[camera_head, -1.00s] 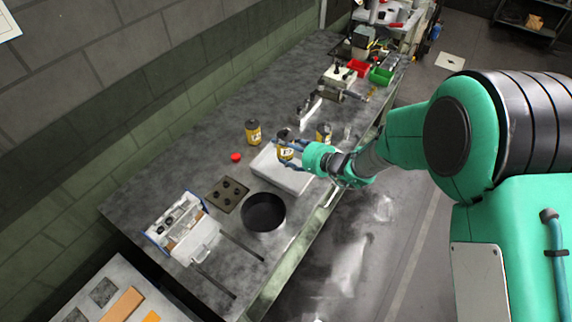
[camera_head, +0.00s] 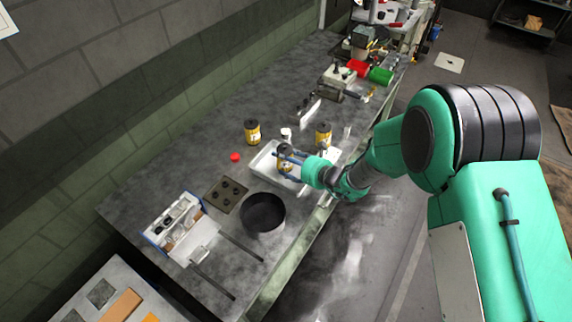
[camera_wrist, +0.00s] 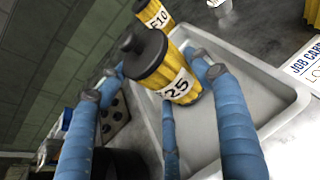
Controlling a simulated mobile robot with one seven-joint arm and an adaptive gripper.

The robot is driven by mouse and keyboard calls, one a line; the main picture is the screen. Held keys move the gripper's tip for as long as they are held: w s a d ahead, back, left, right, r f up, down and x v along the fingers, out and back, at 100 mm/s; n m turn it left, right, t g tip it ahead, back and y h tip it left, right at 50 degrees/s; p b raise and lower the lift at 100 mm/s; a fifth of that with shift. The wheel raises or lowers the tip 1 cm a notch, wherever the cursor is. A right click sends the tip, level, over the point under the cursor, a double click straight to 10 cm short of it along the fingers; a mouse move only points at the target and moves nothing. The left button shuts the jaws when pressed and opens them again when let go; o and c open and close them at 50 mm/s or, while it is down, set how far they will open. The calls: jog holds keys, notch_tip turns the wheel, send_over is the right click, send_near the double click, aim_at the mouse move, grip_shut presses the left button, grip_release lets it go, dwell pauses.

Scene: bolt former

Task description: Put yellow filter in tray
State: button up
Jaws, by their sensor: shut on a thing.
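My gripper (camera_head: 290,163) is shut on a yellow filter (camera_head: 285,159) with a dark cap and a white label ending in "25". In the wrist view this filter (camera_wrist: 165,66) sits tilted in the picture between my blue fingers (camera_wrist: 165,105). The pale grey tray (camera_head: 261,163) lies under the gripper and filter. Its rim and floor also show in the wrist view (camera_wrist: 285,112). The filter is over the tray's inside; I cannot tell whether its base touches the floor. My fingers hide part of the tray.
Two other yellow filters stand behind the tray, one at left (camera_head: 252,132) and one at right (camera_head: 323,135). A small white item (camera_head: 286,134) is between them.

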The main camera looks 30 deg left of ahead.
jog(key=shift+f, duration=0.85)
jog(key=shift+f, duration=0.15)
jog(key=shift+c, duration=0.2)
jog(key=o, duration=0.9)
jog(key=shift+r, duration=0.2)
jog(key=shift+p+v, duration=0.45)
jog(key=shift+v, duration=3.3)
